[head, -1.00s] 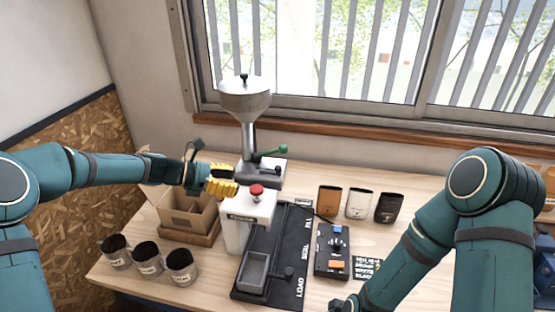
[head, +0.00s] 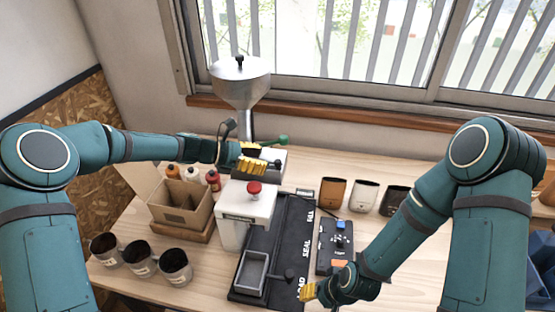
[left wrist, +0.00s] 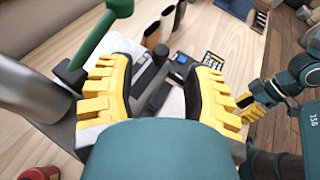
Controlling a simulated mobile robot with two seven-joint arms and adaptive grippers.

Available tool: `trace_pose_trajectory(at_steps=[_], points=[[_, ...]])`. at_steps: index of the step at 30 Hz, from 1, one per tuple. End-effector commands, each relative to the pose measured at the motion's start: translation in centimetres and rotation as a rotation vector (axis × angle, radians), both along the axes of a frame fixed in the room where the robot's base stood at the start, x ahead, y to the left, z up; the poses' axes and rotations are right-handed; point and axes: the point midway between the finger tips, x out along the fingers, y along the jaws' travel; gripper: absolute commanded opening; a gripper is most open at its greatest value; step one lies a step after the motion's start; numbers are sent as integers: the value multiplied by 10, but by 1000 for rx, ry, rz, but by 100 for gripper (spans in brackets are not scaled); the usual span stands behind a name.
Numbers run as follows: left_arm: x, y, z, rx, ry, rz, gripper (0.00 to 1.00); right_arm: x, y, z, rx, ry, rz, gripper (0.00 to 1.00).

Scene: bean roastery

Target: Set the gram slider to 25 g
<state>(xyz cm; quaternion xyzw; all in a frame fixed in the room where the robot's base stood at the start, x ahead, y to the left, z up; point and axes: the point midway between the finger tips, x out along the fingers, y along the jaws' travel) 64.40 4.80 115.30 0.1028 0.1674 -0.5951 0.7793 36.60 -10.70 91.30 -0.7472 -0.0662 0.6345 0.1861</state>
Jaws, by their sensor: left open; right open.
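The dosing machine has a steel hopper (head: 240,80), a green lever (head: 282,139) and a grey base (head: 272,158). In the left wrist view a dark slider-like part (left wrist: 158,92) shows on the grey base between my fingers; its scale is not readable. My left gripper (head: 251,158), with yellow fingers, is open at the front of the base and hides part of it. The left wrist view shows this open gripper (left wrist: 165,75) over the base. I cannot tell whether it touches the slider. My right gripper (head: 312,291) is open and low, near the black track's front end.
A white sealer with a red button (head: 254,187) stands in front of the doser. A black track (head: 280,245) carries a grey tray (head: 252,272). A control box (head: 325,255), several cups (head: 138,258), a cardboard box (head: 180,207) with bottles and pouches (head: 332,192) stand around.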

Motion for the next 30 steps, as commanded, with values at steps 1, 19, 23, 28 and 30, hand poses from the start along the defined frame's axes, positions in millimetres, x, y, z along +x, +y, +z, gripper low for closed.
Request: trace_pose_trajectory(at_steps=[1,19,23,28,30], points=[[2,-11,-3,-2,1,-4,51,0,0,3,0,0,0,47],[14,-53,-22,-1,-1,1,51,0,0,8,1,0,2,47],[14,-52,-22,-1,-1,1,54,0,0,8,1,1,3,47],[14,-52,-22,-1,-1,1,0,0,0,8,1,1,3,47],[14,-52,-22,-1,-1,1,0,0,0,8,1,1,3,47]])
